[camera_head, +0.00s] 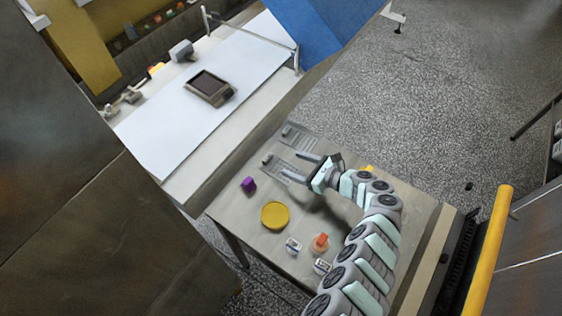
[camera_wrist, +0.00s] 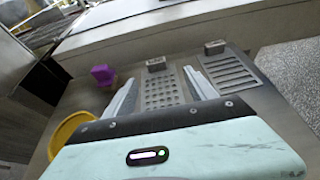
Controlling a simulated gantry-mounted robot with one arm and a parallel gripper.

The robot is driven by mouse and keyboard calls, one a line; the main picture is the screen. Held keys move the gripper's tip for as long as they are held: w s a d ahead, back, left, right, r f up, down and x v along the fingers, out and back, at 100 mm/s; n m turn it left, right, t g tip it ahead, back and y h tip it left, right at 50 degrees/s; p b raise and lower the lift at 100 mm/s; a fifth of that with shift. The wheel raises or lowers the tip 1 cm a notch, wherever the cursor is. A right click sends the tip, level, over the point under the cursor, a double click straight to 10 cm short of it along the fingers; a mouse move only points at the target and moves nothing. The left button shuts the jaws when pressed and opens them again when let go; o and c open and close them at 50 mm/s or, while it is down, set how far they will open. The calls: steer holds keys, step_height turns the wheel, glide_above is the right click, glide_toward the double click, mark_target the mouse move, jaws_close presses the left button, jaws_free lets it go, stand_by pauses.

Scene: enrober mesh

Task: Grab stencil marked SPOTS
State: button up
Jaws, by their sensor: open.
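Two flat grey stencils lie on the metal table. The one with round holes (camera_wrist: 162,92) is nearer the middle of the wrist view, and the one with long slots (camera_wrist: 230,75) is to its right. No lettering is readable on either. My gripper (camera_wrist: 162,77) is open and empty, its fingers on either side of the holed stencil. In the head view my gripper (camera_head: 290,163) is over that stencil; its height above it is unclear.
An orange item (camera_head: 320,241) and small white-topped boxes (camera_head: 293,245) stand near the front. A white belt (camera_head: 190,120) lies beyond the table.

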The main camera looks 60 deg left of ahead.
mark_target(269, 158)
steer(key=x, duration=0.5)
steer(key=shift+s+a+f+b, duration=0.1)
steer(key=shift+s+a+b, duration=0.05)
steer(key=shift+s+b, duration=0.2)
steer(key=x, duration=0.4)
steer(key=shift+s, duration=0.4)
steer(key=shift+s+a, duration=0.1)
steer(key=shift+a, duration=0.3)
steer(key=shift+c, duration=0.5)
jaws_close()
